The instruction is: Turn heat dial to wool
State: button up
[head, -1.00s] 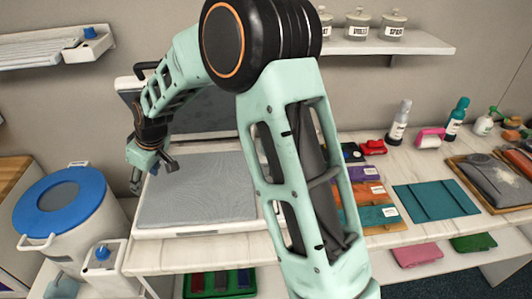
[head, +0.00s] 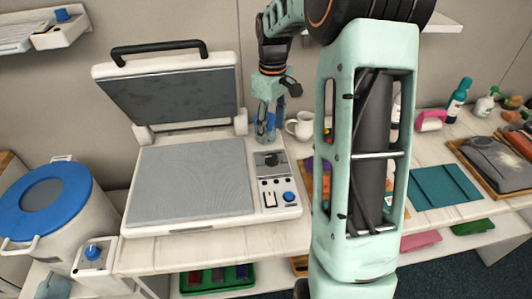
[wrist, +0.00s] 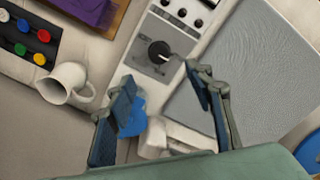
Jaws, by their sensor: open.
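The heat press (head: 190,180) stands open on the bench, its lid raised and its grey lower plate bare. A black round dial (head: 270,158) sits at the top of the control panel (head: 285,210) to the plate's right. In the wrist view the dial (wrist: 160,50) shows a light pointer line; its markings are too small to read. My gripper (head: 265,138) hangs above and just behind the dial, fingers down. In the wrist view my gripper (wrist: 160,80) is open and empty, with the dial beyond its fingertips and apart from them.
A white mug (head: 301,126) stands close to my gripper's right. A blue object (wrist: 131,115) shows between my fingers. A blue knob (head: 289,197) and small switches are lower on the panel. The raised lid (head: 170,85) stands at the left.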

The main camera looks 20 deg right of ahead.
aim_at(272, 156)
notch_tip(272, 156, down, 11)
jog(key=shift+s+d+r+p, duration=0.1)
jog(key=shift+d+r+p, duration=0.05)
jog(key=shift+p, duration=0.2)
jog(key=c, duration=1.2)
jog(key=shift+o, duration=0.2)
jog(key=shift+m, duration=0.4)
jog(key=m+b, duration=0.2)
jog(key=m, duration=0.2)
jog(key=shift+m, duration=0.4)
jog(key=m+b, duration=0.1)
jog(key=m, duration=0.5)
jog(key=shift+r, duration=0.1)
